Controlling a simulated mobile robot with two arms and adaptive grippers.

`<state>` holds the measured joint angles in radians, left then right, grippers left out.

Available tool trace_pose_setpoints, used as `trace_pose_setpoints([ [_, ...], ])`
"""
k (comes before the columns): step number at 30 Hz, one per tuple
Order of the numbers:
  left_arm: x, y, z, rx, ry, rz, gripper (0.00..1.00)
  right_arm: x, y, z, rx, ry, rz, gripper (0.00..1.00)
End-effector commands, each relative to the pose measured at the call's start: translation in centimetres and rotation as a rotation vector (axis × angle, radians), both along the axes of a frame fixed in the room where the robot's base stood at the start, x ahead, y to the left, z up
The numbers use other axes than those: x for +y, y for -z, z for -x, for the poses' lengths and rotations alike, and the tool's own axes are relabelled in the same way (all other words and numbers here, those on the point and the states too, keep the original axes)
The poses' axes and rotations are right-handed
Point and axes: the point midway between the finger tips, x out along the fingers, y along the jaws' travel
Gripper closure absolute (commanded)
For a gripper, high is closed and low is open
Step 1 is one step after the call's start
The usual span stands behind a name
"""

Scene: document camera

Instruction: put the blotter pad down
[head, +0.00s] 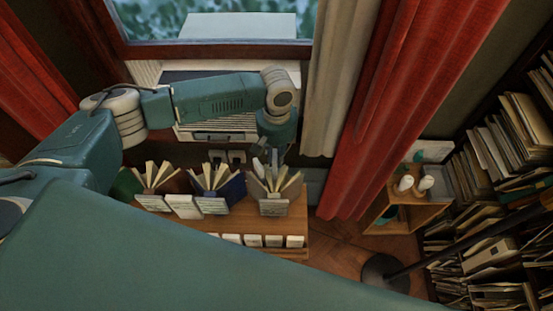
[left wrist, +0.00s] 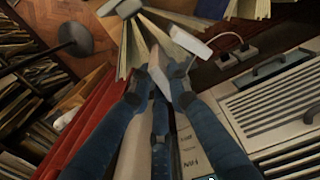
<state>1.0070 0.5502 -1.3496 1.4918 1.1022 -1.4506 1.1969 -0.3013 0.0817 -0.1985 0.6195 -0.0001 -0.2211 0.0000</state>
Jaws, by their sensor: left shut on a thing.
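My left gripper (head: 268,160) points down over the back right part of the wooden desk (head: 225,222), just behind the rightmost fanned-open book (head: 275,188). In the left wrist view its blue fingers (left wrist: 168,76) are closed on a small pale, flat piece, which I take to be the blotter pad (left wrist: 160,72). The fingers hide much of it, and its exact outline is unclear. I cannot tell whether it touches the desk or the book. My right gripper is not in view.
Other fanned books (head: 216,184) and pale cards crowd the desk's left and middle. A white slatted unit (head: 215,122) stands behind, below the window. A red curtain (head: 385,110), a small shelf (head: 405,212) and full bookshelves (head: 500,160) are at the right. Bare floor shows between.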

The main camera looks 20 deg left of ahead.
Motion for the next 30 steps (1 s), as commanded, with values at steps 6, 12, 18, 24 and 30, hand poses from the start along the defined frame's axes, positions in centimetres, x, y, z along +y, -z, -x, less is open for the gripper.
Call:
trace_pose_setpoints([
  [6, 0.0, 2.4, 0.0, 0.001, 0.0, 0.0, 0.93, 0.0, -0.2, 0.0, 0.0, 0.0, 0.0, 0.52],
  [12, 0.0, 2.5, 0.0, 0.001, 0.0, 0.0, 0.94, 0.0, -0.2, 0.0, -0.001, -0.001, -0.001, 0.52],
  [18, 0.0, 2.9, 0.0, 0.002, -0.001, 0.001, 0.93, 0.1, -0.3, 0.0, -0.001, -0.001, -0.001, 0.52],
  [24, 0.0, 3.6, 0.2, 0.004, 0.0, -0.001, 1.0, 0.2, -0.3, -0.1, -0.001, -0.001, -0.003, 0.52],
  [30, 0.0, 4.0, 0.3, 0.006, 0.001, 0.0, 0.75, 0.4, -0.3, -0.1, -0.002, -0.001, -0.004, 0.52],
])
